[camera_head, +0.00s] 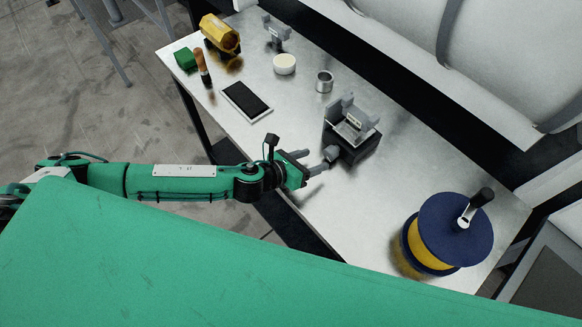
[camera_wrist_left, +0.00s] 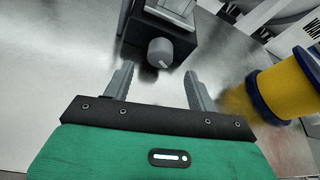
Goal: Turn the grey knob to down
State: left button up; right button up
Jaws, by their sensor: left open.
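The grey knob (camera_wrist_left: 160,52) sticks out from the front of a dark box-shaped device on the metal table. It also shows in the head view (camera_head: 331,153). A light mark on its face runs at a slant, but I cannot tell its exact setting. The device (camera_head: 352,140) carries a grey bracket-like top with a small label. My left gripper (camera_wrist_left: 158,88) is open, its two fingers apart and empty just in front of the knob, one to each side. It also shows in the head view (camera_head: 315,162). My right gripper is not in view.
A blue spool with yellow winding (camera_head: 447,233) and a crank stands at the table's right end. A dark tablet (camera_head: 246,101), a metal cup (camera_head: 324,81), a white round piece (camera_head: 285,64) and a yellow part (camera_head: 220,34) lie farther back. Bare table (camera_head: 290,115) lies between.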

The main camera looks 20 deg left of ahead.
pick_arm(q)
jog(key=b+v, duration=0.1)
jog(key=v, duration=0.6)
jog(key=shift+s, duration=0.15)
